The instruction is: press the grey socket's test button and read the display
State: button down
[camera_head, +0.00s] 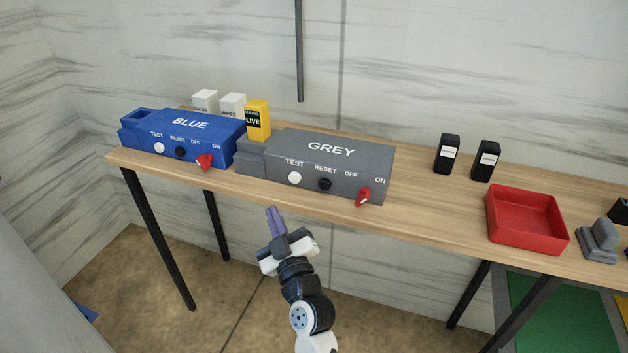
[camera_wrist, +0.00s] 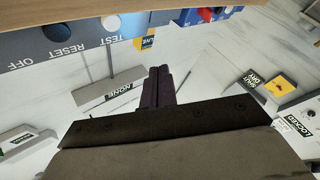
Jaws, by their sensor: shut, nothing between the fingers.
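The grey socket (camera_head: 330,147) sits on the wooden bench in the head view, with a white TEST button (camera_head: 294,178), a black RESET button (camera_head: 325,184) and a red switch knob (camera_head: 363,197) on its front. My gripper (camera_head: 272,212) is shut and empty, its purple-grey fingers in front of and below the bench edge, left of the TEST button and apart from it. In the wrist view the socket's front (camera_wrist: 60,42) shows upside down at upper left, and the shut fingers (camera_wrist: 158,72) point toward the top. I cannot make out a display reading on the grey socket.
A blue socket (camera_head: 185,132) stands to the left, with a yellow block (camera_head: 257,120) marked LIVE behind. Two white blocks (camera_head: 233,104) stand at the back. Two black labelled blocks (camera_head: 447,153) and a red tray (camera_head: 520,240) are right.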

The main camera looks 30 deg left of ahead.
aim_at(292, 202)
jog(key=shift+a, duration=0.1)
jog(key=w, duration=0.2)
jog(key=w+a+b, duration=0.1)
jog(key=w, duration=0.2)
jog(key=w+b, duration=0.1)
jog(key=w, duration=0.1)
jog(key=shift+w+a+f, duration=0.15)
jog(key=shift+w+a, duration=0.05)
jog(key=shift+a, duration=0.15)
jog(key=shift+w+a+b, duration=0.15)
jog(key=shift+w+b, duration=0.35)
jog(key=shift+w, duration=0.1)
dwell(1.6)
jog(key=shift+w+b, duration=0.2)
jog(key=shift+b, duration=0.15)
jog(key=shift+w+a, duration=0.1)
jog(key=shift+w, duration=0.1)
jog(key=shift+w+b, duration=0.6)
jog(key=shift+b, duration=0.15)
dwell(0.6)
